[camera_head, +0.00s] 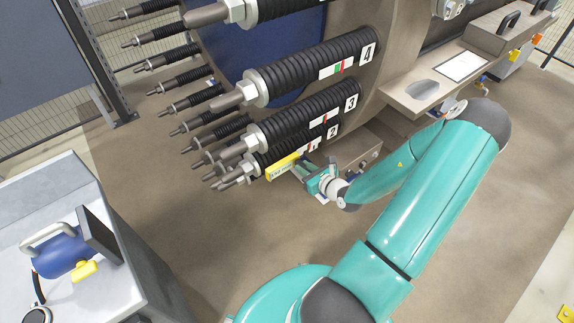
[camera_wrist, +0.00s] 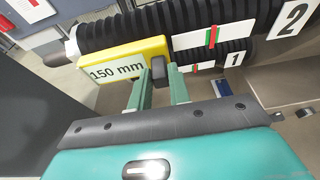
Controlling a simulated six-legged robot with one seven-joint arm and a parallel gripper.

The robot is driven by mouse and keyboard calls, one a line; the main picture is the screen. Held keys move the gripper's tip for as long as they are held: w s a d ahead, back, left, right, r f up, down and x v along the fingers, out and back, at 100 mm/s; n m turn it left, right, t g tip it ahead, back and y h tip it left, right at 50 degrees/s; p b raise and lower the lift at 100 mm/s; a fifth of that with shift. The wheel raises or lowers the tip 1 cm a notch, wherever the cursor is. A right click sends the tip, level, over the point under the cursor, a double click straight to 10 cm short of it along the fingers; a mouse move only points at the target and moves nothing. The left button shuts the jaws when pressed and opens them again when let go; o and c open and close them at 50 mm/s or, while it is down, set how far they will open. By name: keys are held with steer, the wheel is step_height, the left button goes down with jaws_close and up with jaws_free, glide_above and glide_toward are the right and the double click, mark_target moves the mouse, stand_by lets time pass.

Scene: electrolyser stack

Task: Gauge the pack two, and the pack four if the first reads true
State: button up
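The yellow gauge block (camera_wrist: 122,62) reads "150 mm" and lies lengthwise along pack two (camera_wrist: 130,28). I cannot tell whether they touch. My gripper (camera_wrist: 160,75) is closed around the gauge's dark knob. In the head view the gauge (camera_head: 283,167) and my gripper (camera_head: 306,169) are at the lower side of pack two (camera_head: 288,147). The plate on pack two (camera_wrist: 213,37) has green and red marks. Pack four (camera_head: 312,70) is a black ribbed spring pack higher up, its plate (camera_head: 337,68) marked red and green. Nothing is on it.
Pack three (camera_head: 305,113) lies between packs two and four; pack one (camera_wrist: 238,58) is below pack two. Several threaded rod ends (camera_head: 165,60) stick out left. A grey cabinet (camera_head: 60,205) carries a blue tool (camera_head: 65,252). A shelf (camera_head: 425,85) juts out right. Floor is clear below.

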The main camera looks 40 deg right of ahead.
jaws_close()
steer(key=shift+s, duration=0.15)
steer(key=shift+s, duration=1.05)
steer(key=s, duration=0.4)
steer(key=shift+d, duration=0.1)
stand_by(1.5)
